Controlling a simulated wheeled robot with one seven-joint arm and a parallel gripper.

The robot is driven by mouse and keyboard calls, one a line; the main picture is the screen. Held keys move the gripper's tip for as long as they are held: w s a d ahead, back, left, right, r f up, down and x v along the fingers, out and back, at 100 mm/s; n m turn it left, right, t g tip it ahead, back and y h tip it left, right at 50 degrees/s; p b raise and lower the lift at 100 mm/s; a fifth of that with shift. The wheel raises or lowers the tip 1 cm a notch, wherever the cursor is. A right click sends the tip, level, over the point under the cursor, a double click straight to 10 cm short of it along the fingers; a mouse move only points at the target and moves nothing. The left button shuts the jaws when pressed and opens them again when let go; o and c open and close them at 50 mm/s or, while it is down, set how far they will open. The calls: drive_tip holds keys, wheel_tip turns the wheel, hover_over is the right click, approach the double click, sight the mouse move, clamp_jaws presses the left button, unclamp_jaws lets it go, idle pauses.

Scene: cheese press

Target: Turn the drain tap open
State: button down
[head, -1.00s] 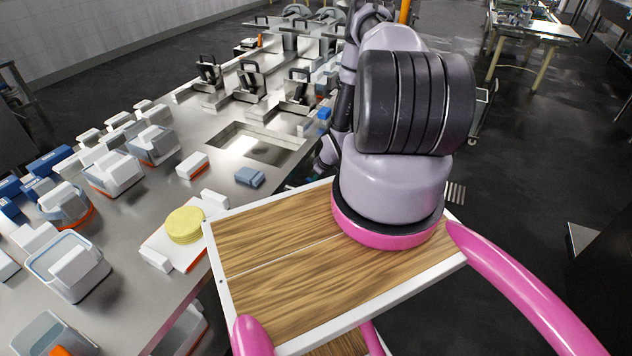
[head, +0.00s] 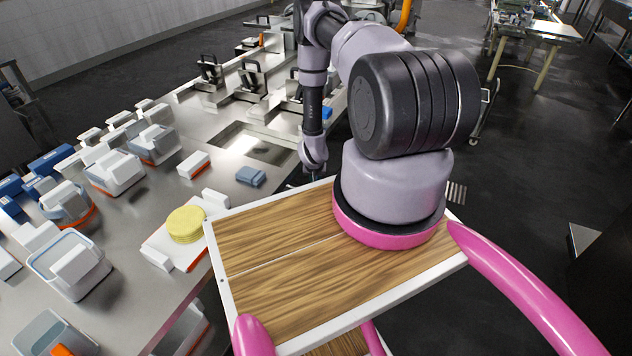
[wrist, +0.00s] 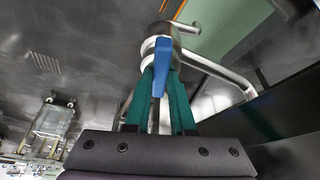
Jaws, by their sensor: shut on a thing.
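The drain tap's blue lever (wrist: 161,62) is in the upper middle of the wrist view, on a shiny metal tap body (wrist: 150,46). My gripper (wrist: 162,88) has two green fingers on either side of the lever's lower part, shut on it. A bent metal pipe (wrist: 228,79) runs from the tap to the right. In the head view my gripper (head: 316,176) shows only as a small bit at the table's edge, above my wooden deck. The tap is not visible there.
The steel table (head: 217,184) has a rectangular basin (head: 250,146) near the arm. A blue block (head: 250,176), a yellow cheese round (head: 186,224) and several white moulds stand on it. Metal presses (head: 245,82) stand behind. Open dark floor (head: 540,190) lies to the right.

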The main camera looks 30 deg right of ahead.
drive_tip(key=shift+m+g+h, duration=0.3)
drive_tip(key=shift+m+h, duration=0.1)
drive_tip(key=shift+m, duration=0.8)
drive_tip(key=c, duration=0.8)
unclamp_jaws()
drive_tip(key=shift+o, duration=0.2)
drive_tip(key=shift+a, duration=0.1)
drive_tip(key=v, duration=1)
drive_tip(key=shift+r, duration=0.4)
drive_tip(key=shift+a, duration=0.1)
